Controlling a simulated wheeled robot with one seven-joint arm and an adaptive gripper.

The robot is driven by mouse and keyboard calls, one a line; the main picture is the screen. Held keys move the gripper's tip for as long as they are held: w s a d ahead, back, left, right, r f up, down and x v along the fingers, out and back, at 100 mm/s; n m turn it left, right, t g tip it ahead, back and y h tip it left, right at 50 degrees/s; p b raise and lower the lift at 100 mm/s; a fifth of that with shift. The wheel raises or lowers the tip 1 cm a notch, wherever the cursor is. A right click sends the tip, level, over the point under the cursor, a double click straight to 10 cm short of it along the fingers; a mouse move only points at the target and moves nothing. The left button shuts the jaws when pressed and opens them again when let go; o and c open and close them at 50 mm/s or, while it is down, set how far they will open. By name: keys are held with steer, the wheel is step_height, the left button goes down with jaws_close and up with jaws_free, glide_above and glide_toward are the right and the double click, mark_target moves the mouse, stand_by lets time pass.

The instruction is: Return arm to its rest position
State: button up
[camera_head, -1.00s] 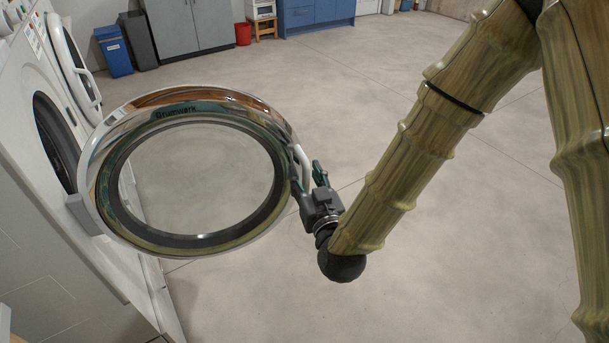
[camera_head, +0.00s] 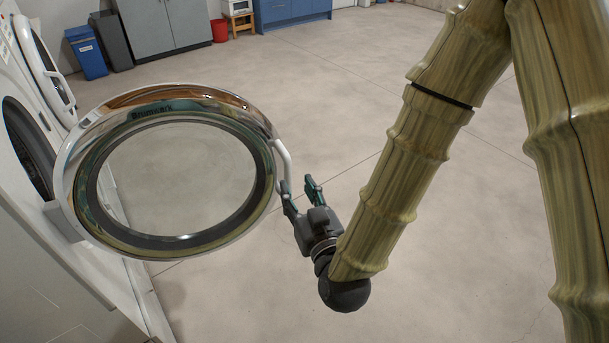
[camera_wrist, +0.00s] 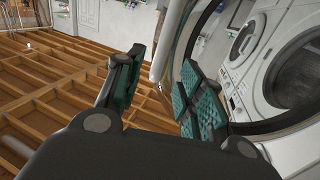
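My gripper (camera_head: 300,190) is open at the right edge of the round washer door (camera_head: 68,190). Its fingers are spread apart and hold nothing. The door's white handle (camera_head: 285,162) is close to the fingertips in the head view; whether a finger touches it I cannot tell. In the wrist view the handle (camera_wrist: 172,45) shows beyond the gap between the teal finger pads (camera_wrist: 160,88). The door has a chrome rim and clear glass and stands wide open from the white washer (camera_head: 60,265) at the left.
A second white machine with its own round door (camera_head: 45,60) stands farther back. A blue bin (camera_head: 87,52), grey cabinet (camera_head: 160,25) and red bucket (camera_head: 219,31) stand along the back. The concrete floor (camera_head: 330,100) right of the door is clear.

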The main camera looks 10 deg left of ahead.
steer(key=s+d+f+m+g+h+p, duration=0.1)
steer(key=s+d+f+m+g+h, duration=0.2)
steer(key=d+f, duration=0.75)
steer(key=s+d+f+g+h+p, duration=0.25)
steer(key=d+f+g, duration=0.35)
steer(key=f, duration=0.8)
steer(key=s+d+f+m+g+h, duration=0.1)
steer(key=s+d+f+g, duration=0.1)
steer(key=s+d, duration=0.4)
steer(key=s+d+f+m+g+h, duration=0.1)
steer(key=s+d+f+g+h, duration=0.1)
steer(key=s+d+f, duration=0.3)
steer(key=s+d+f+m+g+h+p, duration=0.1)
steer(key=s+d+f+g, duration=0.1)
steer(key=s+d, duration=0.5)
steer(key=shift+s+d+f+m, duration=0.35)
steer(key=shift+s+f+m, duration=0.05)
steer(key=shift+s+f, duration=0.4)
steer(key=shift+w, duration=0.1)
